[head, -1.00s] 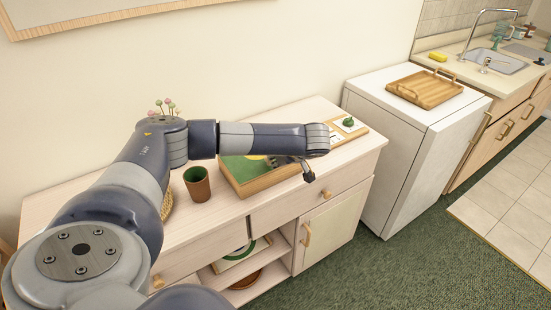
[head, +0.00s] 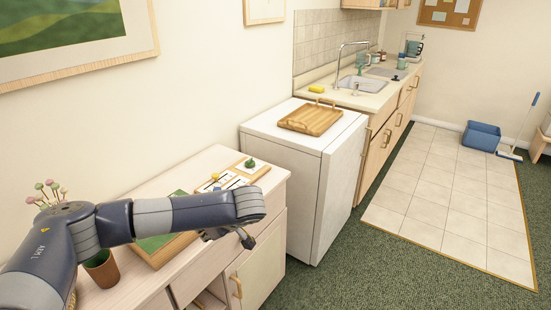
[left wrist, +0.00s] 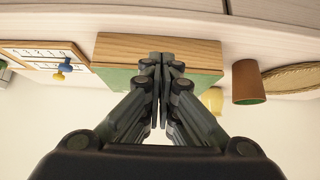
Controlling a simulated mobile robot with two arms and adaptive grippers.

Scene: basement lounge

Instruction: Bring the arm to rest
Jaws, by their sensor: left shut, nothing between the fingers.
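My left arm comes in from the left in the head view and reaches over the light wooden sideboard (head: 217,160). My left gripper (head: 230,237) hangs at the arm's end, partly hidden under the wrist. In the left wrist view the left gripper (left wrist: 161,90) has its fingers together with nothing between them. Behind the fingers in that view is the green and wood tray or box (left wrist: 205,52); whether they touch it I cannot tell. My right gripper is not in view.
A brown cup (head: 102,268) and a small board (head: 250,171) with a green item stand on the sideboard. A white cabinet (head: 285,155) bearing a wooden tray (head: 311,119) stands beyond. The tiled floor (head: 440,190) is clear; a blue bin (head: 481,135) stands at its far side.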

